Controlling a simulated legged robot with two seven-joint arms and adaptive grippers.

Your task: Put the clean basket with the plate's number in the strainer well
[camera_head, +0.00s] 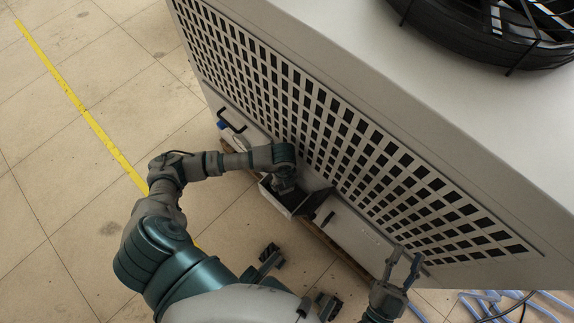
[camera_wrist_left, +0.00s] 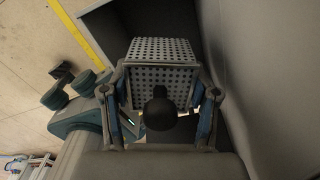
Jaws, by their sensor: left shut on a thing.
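A grey perforated basket (camera_wrist_left: 160,55) is between the fingers of my left gripper (camera_wrist_left: 160,112) in the left wrist view. A round black knob (camera_wrist_left: 159,108) shows in front of it. My left gripper is shut on the basket. In the head view my left arm reaches to an open, dark-lined box, which looks like the strainer well (camera_head: 275,197), low on the machine's side. The arm hides most of the gripper and the basket there. How deep the basket sits in the well cannot be told. My right gripper (camera_head: 404,266) is open and empty. No plate number is readable.
A large grey machine (camera_head: 390,110) with a grille side and a black fan (camera_head: 500,25) on top fills the right. A black handle (camera_head: 235,123) sticks out near its lower left. Blue hoses (camera_head: 490,303) lie lower right. The tiled floor at left is clear.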

